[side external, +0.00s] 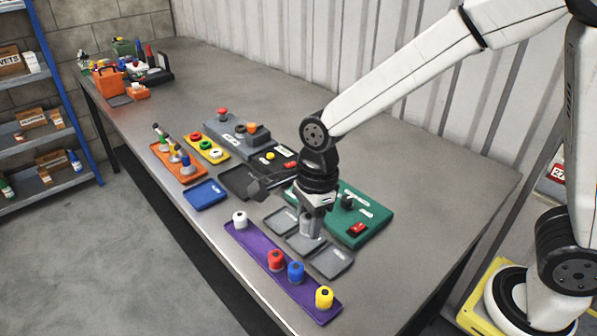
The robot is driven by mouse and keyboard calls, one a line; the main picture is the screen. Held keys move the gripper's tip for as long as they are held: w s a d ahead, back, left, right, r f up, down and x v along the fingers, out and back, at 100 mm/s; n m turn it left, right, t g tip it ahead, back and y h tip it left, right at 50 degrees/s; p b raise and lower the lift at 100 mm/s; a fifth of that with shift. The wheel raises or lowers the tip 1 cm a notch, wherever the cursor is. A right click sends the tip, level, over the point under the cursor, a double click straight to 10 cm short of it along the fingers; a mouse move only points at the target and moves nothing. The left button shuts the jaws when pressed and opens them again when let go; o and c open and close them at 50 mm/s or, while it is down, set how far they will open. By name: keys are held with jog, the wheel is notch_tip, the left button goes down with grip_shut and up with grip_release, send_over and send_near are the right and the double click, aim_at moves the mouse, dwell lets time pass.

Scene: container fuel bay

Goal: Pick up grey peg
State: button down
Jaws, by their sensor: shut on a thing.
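My gripper (313,211) points down over the small grey trays, right of the purple tray. It is shut on a grey peg (310,228), which shows only as a small grey shape under the jaws. I cannot tell whether the peg touches the tray below it. The purple tray (254,250) holds a white peg (240,220), a red peg (275,260), a blue peg (295,272) and a yellow peg (324,297). There is a gap between the white and red pegs.
Shallow grey trays (330,262) lie below and beside my gripper. A green panel (375,219) with a red switch (357,229) is close on the right. A blue tray (206,194) and an orange tray (163,151) lie to the left. The front table edge runs along the purple tray.

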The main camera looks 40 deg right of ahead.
jog(key=shift+s+d+r, duration=0.2)
jog(key=shift+s+r, duration=0.1)
jog(key=shift+s, duration=0.4)
jog(key=shift+w, duration=0.15)
jog(key=shift+m, duration=0.5)
jog(key=w+d+f, duration=0.1)
jog(key=w+d, duration=0.5)
jog(key=d, duration=0.1)
jog(key=w+d+f, duration=0.2)
jog(key=w+d, duration=0.4)
jog(key=d, duration=0.2)
jog(key=w+d+f, duration=0.1)
jog(key=w+d, duration=0.5)
jog(key=d, duration=0.1)
jog(key=shift+w+d+f, duration=0.2)
jog(key=shift+d+f, duration=0.05)
jog(key=shift+f, duration=0.1)
jog(key=shift+f, duration=0.1)
jog(key=shift+f, duration=2.05)
jog(key=shift+s+f, duration=0.1)
jog(key=shift+f, duration=0.8)
